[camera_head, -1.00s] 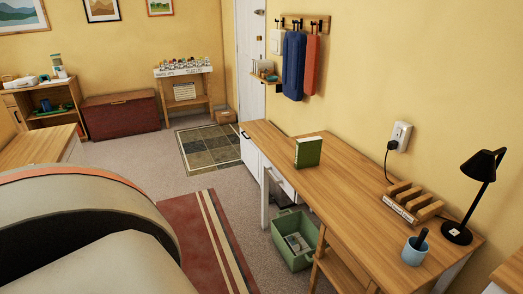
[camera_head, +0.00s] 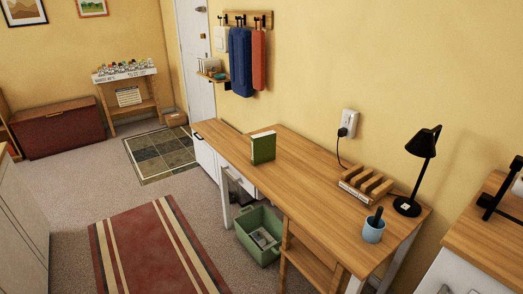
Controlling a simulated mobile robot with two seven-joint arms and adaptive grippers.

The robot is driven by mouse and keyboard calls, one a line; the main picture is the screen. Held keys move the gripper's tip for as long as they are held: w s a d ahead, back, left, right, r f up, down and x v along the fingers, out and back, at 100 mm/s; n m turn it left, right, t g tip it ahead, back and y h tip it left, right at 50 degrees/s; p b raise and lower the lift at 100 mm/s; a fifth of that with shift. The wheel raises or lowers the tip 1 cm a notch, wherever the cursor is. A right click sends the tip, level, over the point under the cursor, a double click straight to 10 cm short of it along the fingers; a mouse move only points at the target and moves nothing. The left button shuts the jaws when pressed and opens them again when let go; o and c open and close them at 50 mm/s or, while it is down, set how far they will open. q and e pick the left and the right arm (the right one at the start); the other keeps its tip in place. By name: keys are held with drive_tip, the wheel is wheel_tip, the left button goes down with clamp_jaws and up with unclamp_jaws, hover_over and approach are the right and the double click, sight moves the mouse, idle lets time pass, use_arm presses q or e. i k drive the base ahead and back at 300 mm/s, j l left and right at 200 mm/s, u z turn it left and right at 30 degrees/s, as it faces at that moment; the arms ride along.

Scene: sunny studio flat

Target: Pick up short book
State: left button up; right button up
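A short green book (camera_head: 263,148) with pale page edges stands upright on the wooden desk (camera_head: 300,176), toward its far left part. Nothing touches it, and its front cover faces me. Neither of my grippers shows in the head view.
On the desk are a wooden rack (camera_head: 366,183), a black lamp (camera_head: 422,160) and a blue cup (camera_head: 374,228) with a dark item in it. A green bin (camera_head: 259,236) stands on the floor below. A striped red rug (camera_head: 155,250) lies left of the desk, with open floor around it.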

sight(263, 145)
drive_tip(key=i+z, duration=0.1)
drive_tip(key=z, duration=0.35)
drive_tip(key=i+j+z, duration=0.1)
drive_tip(key=z, duration=0.4)
drive_tip(key=i+j+z, duration=0.2)
drive_tip(key=j+z, duration=0.15)
drive_tip(key=j, duration=0.25)
drive_tip(key=i+j+z, duration=0.2)
drive_tip(key=j, duration=0.15)
drive_tip(key=i+j, duration=0.1)
drive_tip(key=j, duration=0.35)
drive_tip(key=i+j+z, duration=0.15)
drive_tip(key=j, duration=0.35)
